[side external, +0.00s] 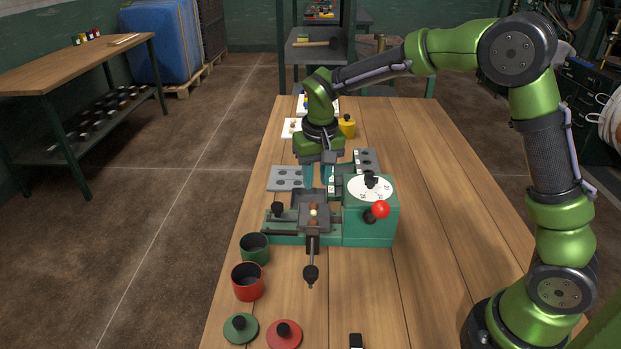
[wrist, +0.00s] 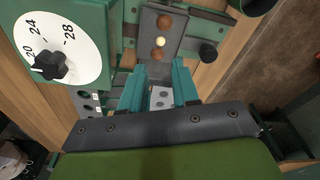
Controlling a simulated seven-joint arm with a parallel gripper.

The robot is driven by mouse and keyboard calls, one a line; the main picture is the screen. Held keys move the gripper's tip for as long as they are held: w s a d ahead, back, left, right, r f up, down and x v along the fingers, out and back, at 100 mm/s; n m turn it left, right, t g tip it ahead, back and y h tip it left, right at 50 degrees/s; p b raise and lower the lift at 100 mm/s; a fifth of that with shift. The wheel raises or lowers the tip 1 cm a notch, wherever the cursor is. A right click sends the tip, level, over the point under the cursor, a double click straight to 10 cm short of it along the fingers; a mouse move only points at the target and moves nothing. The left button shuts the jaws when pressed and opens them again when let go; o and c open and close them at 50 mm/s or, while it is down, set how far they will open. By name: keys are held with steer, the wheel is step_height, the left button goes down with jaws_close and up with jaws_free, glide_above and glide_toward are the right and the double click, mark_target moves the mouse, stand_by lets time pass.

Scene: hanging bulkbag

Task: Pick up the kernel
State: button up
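The kernel appears to be the small cream ball (wrist: 159,41) in a grey trough (wrist: 178,45) on the green machine. It lies in line between two brown balls, one farther (wrist: 165,22) and one nearer (wrist: 156,53) in the wrist view. In the side view the cream ball (side external: 313,212) shows small in the trough. My gripper (wrist: 157,78) has two teal fingers spread apart with nothing between them. In the side view my gripper (side external: 317,184) points down just behind the trough, and its fingertips are partly hidden by the machine.
The machine's green box (side external: 369,225) with a white dial and red knob (side external: 381,209) stands right of the trough. A black-knobbed handle (side external: 311,273) sticks out in front. Green (side external: 254,250) and red (side external: 247,282) cups stand front left. Grey hole plates (side external: 286,178) lie behind. The table's right side is clear.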

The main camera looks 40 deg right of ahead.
mark_target(314, 211)
steer(key=f, duration=0.6)
steer(key=w+f, duration=0.1)
steer(key=f, duration=0.2)
steer(key=shift+d, duration=0.15)
steer(key=shift+c, duration=0.3)
jaws_close()
